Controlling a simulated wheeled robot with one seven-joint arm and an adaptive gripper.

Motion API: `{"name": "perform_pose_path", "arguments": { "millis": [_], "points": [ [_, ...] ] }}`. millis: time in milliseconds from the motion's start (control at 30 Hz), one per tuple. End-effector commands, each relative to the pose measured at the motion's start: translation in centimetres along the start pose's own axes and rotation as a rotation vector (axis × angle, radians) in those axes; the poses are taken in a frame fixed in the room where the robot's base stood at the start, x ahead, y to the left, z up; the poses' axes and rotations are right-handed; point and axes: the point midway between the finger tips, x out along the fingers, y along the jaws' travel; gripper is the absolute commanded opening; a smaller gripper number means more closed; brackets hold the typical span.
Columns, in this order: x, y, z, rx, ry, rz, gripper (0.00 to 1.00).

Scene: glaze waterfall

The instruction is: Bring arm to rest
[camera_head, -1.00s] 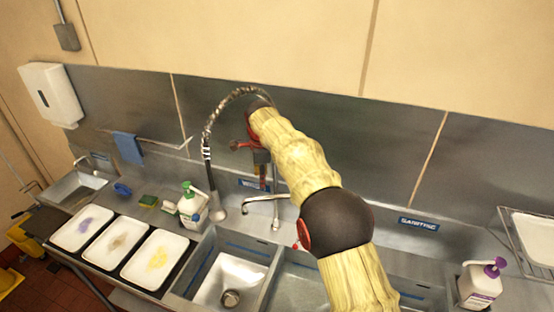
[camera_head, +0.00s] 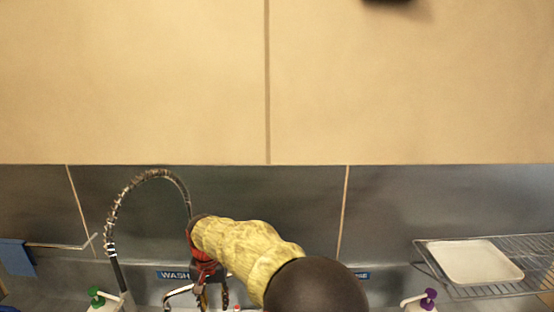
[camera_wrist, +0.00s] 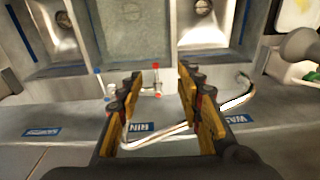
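My arm, in a yellow sleeve, rises from the bottom of the head view and bends left over the sink area. My gripper hangs at its end, partly cut off by the bottom edge of the head view (camera_head: 212,291). In the wrist view my gripper (camera_wrist: 158,83) points down over the sinks, its two yellow-and-black fingers apart with nothing held between them.
A coiled spray hose (camera_head: 112,225) arches left of my gripper. A wire rack (camera_head: 545,248) holds a white tray (camera_head: 475,244) at right. Green-topped (camera_head: 96,296) and purple-topped (camera_head: 429,298) pump bottles stand at the bottom edge. A blue cloth (camera_head: 15,258) hangs at left.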

Motion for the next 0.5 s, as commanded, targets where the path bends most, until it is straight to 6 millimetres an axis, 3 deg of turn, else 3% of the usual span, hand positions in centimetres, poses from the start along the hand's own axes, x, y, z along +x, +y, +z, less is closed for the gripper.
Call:
{"name": "perform_pose_path", "arguments": {
  "millis": [100,300,500],
  "points": [
    [-0.2,5.3,2.5,-0.102,0.007,-0.004,0.36],
    [-0.7,13.4,7.3,-0.228,0.033,-0.011,0.36],
    [0.1,20.6,12.9,-0.294,0.072,-0.013,0.36]
  ]
}}
